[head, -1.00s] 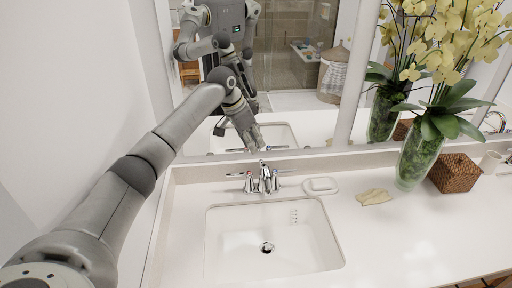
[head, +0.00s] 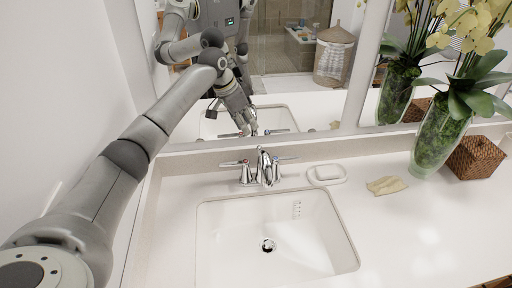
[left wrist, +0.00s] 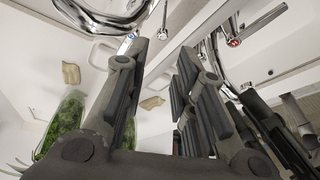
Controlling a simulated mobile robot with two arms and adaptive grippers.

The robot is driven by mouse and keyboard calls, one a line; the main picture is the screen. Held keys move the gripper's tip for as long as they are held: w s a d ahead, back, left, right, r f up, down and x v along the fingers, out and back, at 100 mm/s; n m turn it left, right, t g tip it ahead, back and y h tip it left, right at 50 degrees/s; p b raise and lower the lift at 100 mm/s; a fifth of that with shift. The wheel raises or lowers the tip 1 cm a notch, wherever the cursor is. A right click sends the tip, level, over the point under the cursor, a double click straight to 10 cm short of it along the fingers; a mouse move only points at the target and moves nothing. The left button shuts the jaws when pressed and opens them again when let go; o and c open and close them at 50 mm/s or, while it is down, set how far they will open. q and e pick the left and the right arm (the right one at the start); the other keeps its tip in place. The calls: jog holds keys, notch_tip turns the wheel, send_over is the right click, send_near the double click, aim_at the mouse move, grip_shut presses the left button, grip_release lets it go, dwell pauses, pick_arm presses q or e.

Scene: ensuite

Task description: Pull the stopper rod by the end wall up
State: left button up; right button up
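The chrome faucet (head: 264,170) stands behind the sink nearest the left end wall, with a red-marked handle on its left and a blue-marked one on its right. The stopper rod is too small to make out surely in the head view. In the left wrist view a thin chrome rod (left wrist: 164,18) with a rounded tip shows beyond the gap between the fingers, apart from them; it looks like the stopper rod. My left gripper (head: 243,125) points down above and behind the faucet, close to the mirror. Its fingers (left wrist: 160,55) are spread and empty. My right gripper is not seen.
The mirror (head: 300,105) rises right behind the faucet and repeats my arm. A soap dish (head: 326,174), a tan cloth (head: 387,185), a glass vase of flowers (head: 437,140) and a woven box (head: 475,158) stand to the right. The sink basin (head: 225,245) is empty.

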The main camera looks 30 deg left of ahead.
aim_at(258, 147)
pick_arm(q)
jog(key=p+x, duration=0.2)
jog(key=x, duration=0.9)
jog(key=shift+w+a+f+p, duration=0.15)
jog(key=shift+f+p, duration=0.05)
jog(key=shift+p, duration=0.1)
